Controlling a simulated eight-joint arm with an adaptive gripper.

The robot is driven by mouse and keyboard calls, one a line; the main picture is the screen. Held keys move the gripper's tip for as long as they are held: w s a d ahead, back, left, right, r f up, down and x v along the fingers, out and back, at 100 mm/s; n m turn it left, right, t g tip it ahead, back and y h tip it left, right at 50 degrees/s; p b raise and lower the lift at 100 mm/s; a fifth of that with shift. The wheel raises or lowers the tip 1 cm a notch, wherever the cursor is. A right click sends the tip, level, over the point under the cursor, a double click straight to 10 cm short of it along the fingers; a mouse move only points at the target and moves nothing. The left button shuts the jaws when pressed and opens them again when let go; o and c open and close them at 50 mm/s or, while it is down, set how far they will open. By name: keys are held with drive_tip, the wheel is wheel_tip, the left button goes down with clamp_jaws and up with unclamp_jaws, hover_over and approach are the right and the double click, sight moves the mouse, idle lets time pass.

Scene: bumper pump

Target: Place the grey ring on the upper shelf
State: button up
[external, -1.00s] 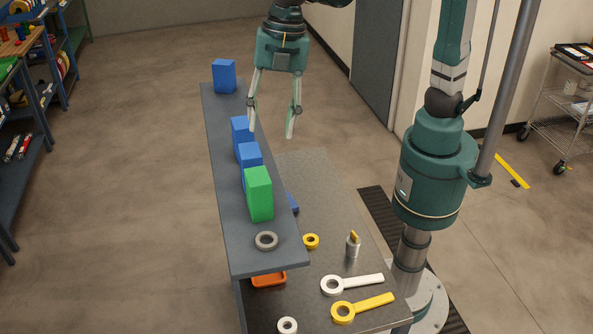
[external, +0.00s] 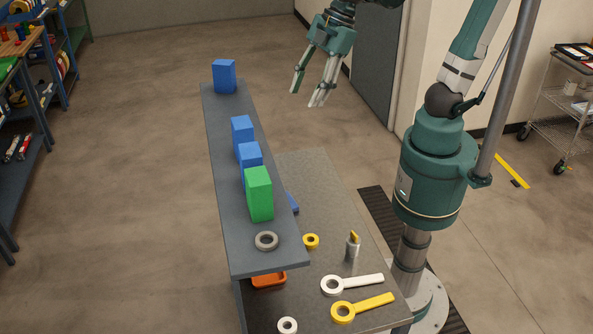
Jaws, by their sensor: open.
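The grey ring (external: 266,241) lies flat on the near end of the long grey upper shelf (external: 225,130), in front of the green block. My gripper (external: 305,97) is open and empty. It is in the air at the upper middle of the external view, to the right of the shelf's far part and well away from the ring. Nothing touches the ring.
A green block (external: 259,194) and several blue blocks (external: 242,135) stand along the shelf. On the lower table (external: 330,230) are a yellow ring (external: 311,241), a white ring (external: 287,325), white (external: 350,284) and yellow (external: 362,308) ring-ended handles, a small cylinder (external: 352,247) and an orange tray (external: 268,279).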

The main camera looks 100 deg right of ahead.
drive_tip(key=s+d+f+m+t, duration=0.2)
drive_tip(key=s+d+f+m, duration=0.5)
drive_tip(key=s, duration=0.5)
wheel_tip(320, 180, down, 3)
drive_tip(key=d, duration=0.2)
drive_tip(key=shift+s+d+r+h, duration=0.15)
drive_tip(key=shift+d+r+h, duration=0.05)
drive_tip(key=shift+d+h, duration=0.2)
